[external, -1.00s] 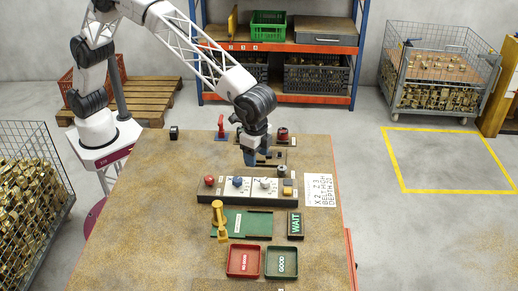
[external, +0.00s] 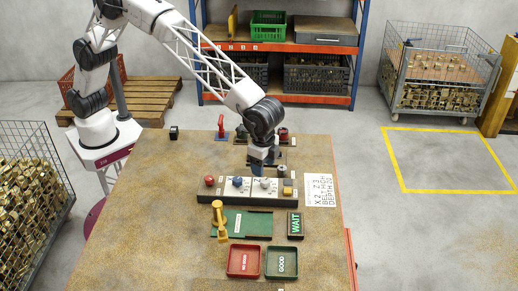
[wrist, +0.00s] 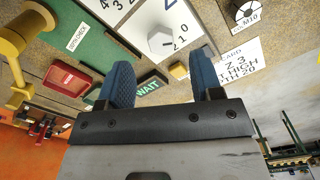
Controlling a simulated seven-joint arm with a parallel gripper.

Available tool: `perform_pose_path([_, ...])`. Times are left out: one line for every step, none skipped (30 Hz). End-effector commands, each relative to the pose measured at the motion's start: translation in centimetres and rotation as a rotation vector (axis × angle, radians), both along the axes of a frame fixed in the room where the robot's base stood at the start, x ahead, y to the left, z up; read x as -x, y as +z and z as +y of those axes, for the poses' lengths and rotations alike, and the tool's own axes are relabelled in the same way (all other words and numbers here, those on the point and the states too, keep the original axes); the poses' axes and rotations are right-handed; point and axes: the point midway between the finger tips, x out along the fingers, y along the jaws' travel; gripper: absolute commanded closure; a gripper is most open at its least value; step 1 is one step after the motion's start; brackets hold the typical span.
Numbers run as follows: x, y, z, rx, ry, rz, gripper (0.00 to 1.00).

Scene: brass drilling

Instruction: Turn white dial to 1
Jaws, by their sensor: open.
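The white dial (external: 265,183) sits on the right part of the control panel (external: 222,197). In the wrist view the white dial (wrist: 160,40) is a hexagonal knob on a white plate, with 2, 1 and 0 printed around its lower right side. I cannot tell which number it points to. My gripper (external: 257,170) is just above and behind the dial, pointing down. In the wrist view my gripper's (wrist: 163,62) blue fingers are open and empty, and the dial shows just beyond the gap between them. I see no contact.
On the panel, a blue dial (external: 237,182) and a red knob (external: 209,181) stand to the left, and a yellow button (external: 288,190) close to the right. The WAIT sign (external: 295,225), a yellow lever (external: 218,220) and a printed card (external: 320,190) lie around it.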

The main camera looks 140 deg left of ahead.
Motion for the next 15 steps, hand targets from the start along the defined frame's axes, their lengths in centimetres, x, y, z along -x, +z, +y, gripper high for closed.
perform_pose_path([0.0,-0.7,0.0,0.001,0.0,0.002,0.4])
perform_pose_path([0.0,-1.1,0.0,0.001,0.0,0.002,0.4])
perform_pose_path([0.0,-1.6,0.0,0.001,0.0,0.002,0.4])
perform_pose_path([0.0,-1.9,0.0,0.001,0.0,0.002,0.4])
perform_pose_path([0.0,-2.3,0.0,0.001,0.0,0.002,0.4])
perform_pose_path([0.0,-2.8,0.0,0.001,0.0,0.002,0.4])
perform_pose_path([0.0,-3.1,0.0,0.0,0.0,0.001,0.4])
perform_pose_path([0.0,-3.4,0.0,0.0,0.0,0.0,0.4])
perform_pose_path([0.0,-3.9,0.0,0.0,0.0,0.0,0.4])
perform_pose_path([0.0,-4.2,0.0,0.0,0.0,0.0,0.4])
perform_pose_path([0.0,-4.5,0.0,0.0,0.0,0.001,0.4])
perform_pose_path([0.0,-4.8,0.0,0.0,0.0,0.001,0.4])
perform_pose_path([0.0,-5.1,0.0,0.0,0.0,0.001,0.4])
perform_pose_path([0.0,-5.3,0.0,0.0,0.0,0.001,0.4])
perform_pose_path([0.0,-5.5,0.0,0.0,0.0,0.0,0.4])
